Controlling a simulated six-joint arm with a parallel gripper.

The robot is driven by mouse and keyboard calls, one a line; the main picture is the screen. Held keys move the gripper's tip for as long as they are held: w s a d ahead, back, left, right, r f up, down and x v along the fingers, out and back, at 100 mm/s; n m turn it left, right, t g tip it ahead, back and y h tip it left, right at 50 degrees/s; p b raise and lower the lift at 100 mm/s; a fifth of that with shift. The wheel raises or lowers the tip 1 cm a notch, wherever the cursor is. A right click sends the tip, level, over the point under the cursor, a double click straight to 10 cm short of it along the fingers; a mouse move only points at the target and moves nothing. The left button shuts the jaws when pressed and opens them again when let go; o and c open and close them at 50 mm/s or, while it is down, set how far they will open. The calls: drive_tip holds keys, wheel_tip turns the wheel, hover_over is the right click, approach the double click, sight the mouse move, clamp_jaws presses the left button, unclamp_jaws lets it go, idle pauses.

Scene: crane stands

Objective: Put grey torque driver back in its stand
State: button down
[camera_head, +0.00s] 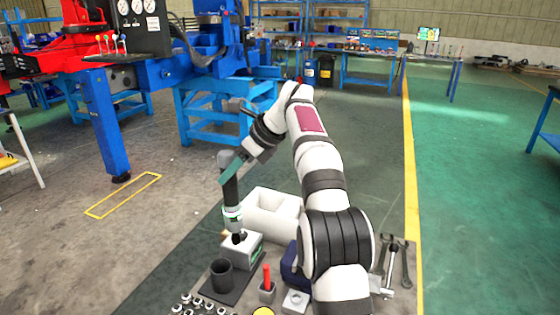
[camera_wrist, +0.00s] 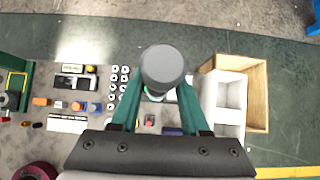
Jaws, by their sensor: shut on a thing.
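The grey torque driver (camera_head: 231,192) hangs upright in my gripper (camera_head: 232,168), with a pale and teal band near its lower part. In the wrist view its round grey end (camera_wrist: 163,66) sits between the two teal fingers of my gripper (camera_wrist: 160,98), which are shut on it. The driver's lower end is just over a light grey block (camera_head: 240,252) with a dark top fitting. I cannot tell whether it touches the block. A dark, open-topped cup (camera_head: 221,274) on a black plate stands in front of the block. I cannot tell which of these is the stand.
A white bin (camera_head: 272,212) stands behind the block, next to a wooden box (camera_wrist: 258,95) in the wrist view. A red-handled tool (camera_head: 267,273) stands in a small holder in front. Several sockets (camera_head: 190,303) lie front left, and wrenches (camera_head: 404,262) lie at right.

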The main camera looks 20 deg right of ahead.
drive_tip(key=shift+n+g+y, duration=0.4)
drive_tip(key=shift+n, duration=0.4)
drive_tip(key=a, duration=0.5)
drive_tip(key=shift+w+f, duration=0.2)
drive_tip(key=shift+f, duration=0.1)
drive_tip(key=shift+f, duration=3.05)
wheel_tip(320, 180, down, 9)
drive_tip(key=shift+c, duration=2.1)
unclamp_jaws()
drive_tip(key=shift+o, duration=0.5)
drive_tip(key=shift+d+f, duration=0.1)
